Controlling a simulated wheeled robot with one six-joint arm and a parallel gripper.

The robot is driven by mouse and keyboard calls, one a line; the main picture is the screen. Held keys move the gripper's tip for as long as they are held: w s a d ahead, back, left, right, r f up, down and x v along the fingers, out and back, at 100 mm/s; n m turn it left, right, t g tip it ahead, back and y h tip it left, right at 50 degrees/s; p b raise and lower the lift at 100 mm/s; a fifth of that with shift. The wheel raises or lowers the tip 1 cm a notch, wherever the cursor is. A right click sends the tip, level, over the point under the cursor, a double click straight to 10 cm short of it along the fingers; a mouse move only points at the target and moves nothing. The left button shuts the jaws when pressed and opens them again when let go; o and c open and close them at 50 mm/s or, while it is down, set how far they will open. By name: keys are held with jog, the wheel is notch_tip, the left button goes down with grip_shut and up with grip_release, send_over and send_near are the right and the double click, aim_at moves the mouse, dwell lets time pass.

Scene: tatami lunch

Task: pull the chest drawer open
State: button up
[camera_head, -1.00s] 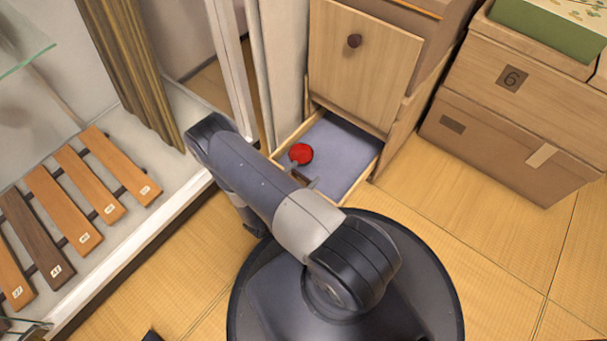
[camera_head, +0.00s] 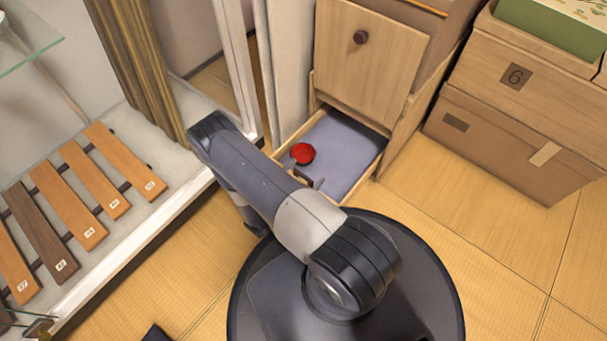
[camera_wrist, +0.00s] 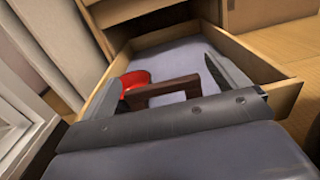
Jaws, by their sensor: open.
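The lower chest drawer (camera_head: 346,152) stands pulled out of the wooden chest (camera_head: 368,60), its pale grey-blue floor showing. A round red thing (camera_head: 302,153) lies inside; it also shows in the wrist view (camera_wrist: 135,80). In the wrist view a dark brown handle (camera_wrist: 165,88) sits at the drawer's front, between the two fingers of my gripper (camera_wrist: 162,68). The fingers are spread, and the right one looks apart from the handle. In the head view my gripper (camera_head: 306,177) is small at the drawer's front, partly hidden by my arm.
A closed upper front with a round knob (camera_head: 360,37) is above the drawer. Stacked boxes (camera_head: 515,77) stand to the right. A shelf with wooden bars (camera_head: 68,205) and a white ledge are at left. Tatami floor (camera_head: 480,235) is clear at the right.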

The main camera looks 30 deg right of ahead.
jog(key=p+v, duration=0.2)
jog(key=v, duration=0.5)
jog(key=shift+a, duration=0.2)
jog(key=shift+d, duration=0.1)
dwell(0.3)
jog(key=b+x, duration=0.2)
jog(key=x, duration=0.4)
jog(key=shift+d+f, duration=0.1)
jog(key=shift+d, duration=0.05)
jog(key=shift+x, duration=0.95)
